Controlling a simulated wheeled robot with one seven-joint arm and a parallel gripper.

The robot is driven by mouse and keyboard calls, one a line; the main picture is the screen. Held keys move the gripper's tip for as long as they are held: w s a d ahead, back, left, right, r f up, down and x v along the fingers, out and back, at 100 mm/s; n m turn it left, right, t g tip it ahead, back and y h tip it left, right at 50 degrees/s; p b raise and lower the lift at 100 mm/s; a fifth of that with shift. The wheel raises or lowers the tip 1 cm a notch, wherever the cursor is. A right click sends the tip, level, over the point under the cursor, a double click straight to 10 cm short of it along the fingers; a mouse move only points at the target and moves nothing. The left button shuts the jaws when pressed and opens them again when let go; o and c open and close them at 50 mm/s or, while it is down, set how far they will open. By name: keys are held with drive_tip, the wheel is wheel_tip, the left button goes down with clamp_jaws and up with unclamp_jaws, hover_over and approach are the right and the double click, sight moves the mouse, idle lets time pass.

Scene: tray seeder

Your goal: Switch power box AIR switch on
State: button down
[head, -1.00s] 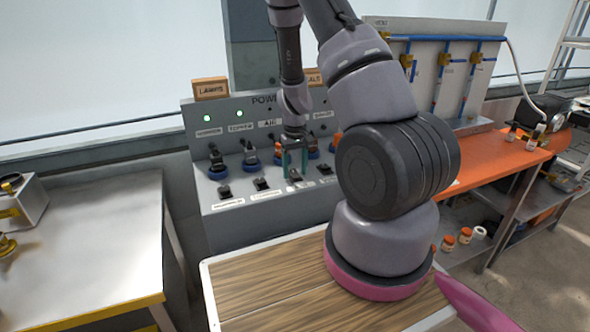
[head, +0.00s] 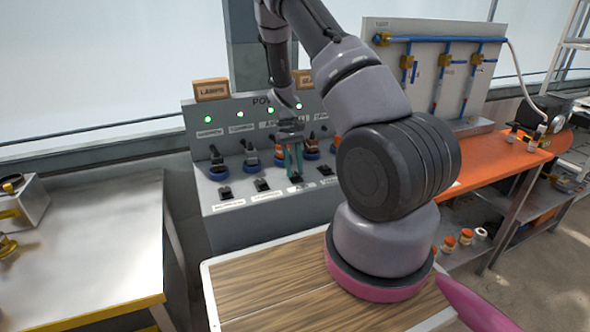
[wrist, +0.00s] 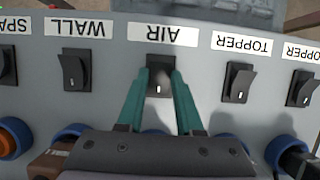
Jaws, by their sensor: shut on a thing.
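The AIR switch (wrist: 159,78) is a black rocker on the grey power box, under the AIR label (wrist: 177,33), which reads upside down in the wrist view. My gripper (wrist: 160,84) has its two teal fingers drawn in on both sides of this rocker, tips at the panel. In the head view my gripper (head: 295,174) reaches down to the front ledge of the power box (head: 225,235); the fingers partly hide the switch there. Green lights show on the upper panel, including one (head: 270,110) above the AIR column.
A WALL switch (wrist: 75,70) and a TOPPER switch (wrist: 239,82) flank the AIR switch closely. Connectors with blue rings (head: 250,160) line the panel behind my fingers. A metal table (head: 90,240) stands left, an orange bench (head: 490,165) right.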

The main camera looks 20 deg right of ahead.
drive_tip(key=shift+w+g, duration=0.1)
drive_tip(key=shift+g, duration=0.2)
drive_tip(key=c, duration=0.6)
unclamp_jaws()
drive_tip(key=shift+o, duration=0.2)
drive_tip(key=v, duration=1)
drive_tip(key=shift+r, duration=0.35)
drive_tip(key=shift+w, duration=0.15)
